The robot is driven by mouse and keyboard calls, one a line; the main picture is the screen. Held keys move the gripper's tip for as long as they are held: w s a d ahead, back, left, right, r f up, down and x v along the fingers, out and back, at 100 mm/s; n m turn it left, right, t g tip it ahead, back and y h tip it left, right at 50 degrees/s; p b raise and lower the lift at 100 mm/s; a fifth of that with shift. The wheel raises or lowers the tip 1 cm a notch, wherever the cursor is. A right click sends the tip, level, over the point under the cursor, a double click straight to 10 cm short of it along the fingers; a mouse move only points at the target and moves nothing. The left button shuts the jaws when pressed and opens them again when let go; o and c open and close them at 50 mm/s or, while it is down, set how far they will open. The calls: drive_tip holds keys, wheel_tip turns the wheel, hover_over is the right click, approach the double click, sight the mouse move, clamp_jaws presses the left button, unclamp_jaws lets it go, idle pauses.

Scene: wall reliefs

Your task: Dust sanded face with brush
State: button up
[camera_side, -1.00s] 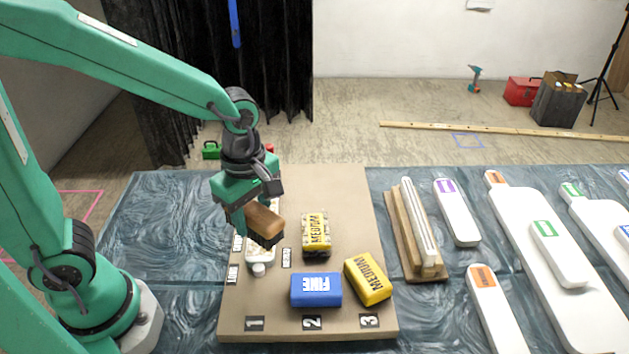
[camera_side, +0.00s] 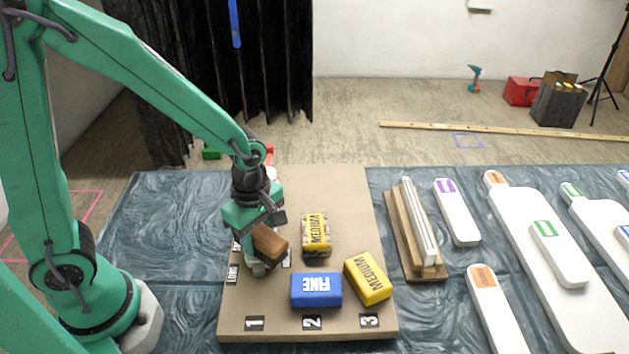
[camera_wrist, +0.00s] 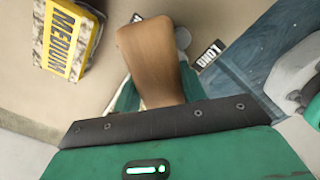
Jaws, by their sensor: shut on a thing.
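The brush (camera_side: 270,242) has a brown wooden body; its dark bristles showed a second ago and are hidden now. My gripper (camera_side: 254,236) is shut on it. In the wrist view the brush (camera_wrist: 155,60) stands out beyond the jaws. A white piece (camera_side: 258,269) lies beneath, at the left of the tan board (camera_side: 345,215). Only its rounded near end shows clearly; my gripper and the brush cover most of it. The brush is low over this piece, but I cannot tell whether the bristles touch it.
A worn yellow MEDIUM block (camera_side: 316,235) lies just right of the brush. A blue FINE block (camera_side: 316,290) and another yellow MEDIUM block (camera_side: 368,278) lie nearer the front. A wooden holder with white bars (camera_side: 418,230) and several white shapes (camera_side: 458,212) lie right.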

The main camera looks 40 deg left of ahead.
drive_tip(key=shift+w+a, duration=5.35)
drive_tip(key=shift+a, duration=0.05)
drive_tip(key=shift+s+d+r, duration=0.1)
drive_tip(key=shift+s+d, duration=5.95)
drive_tip(key=shift+d, duration=0.05)
drive_tip(key=shift+r, duration=4)
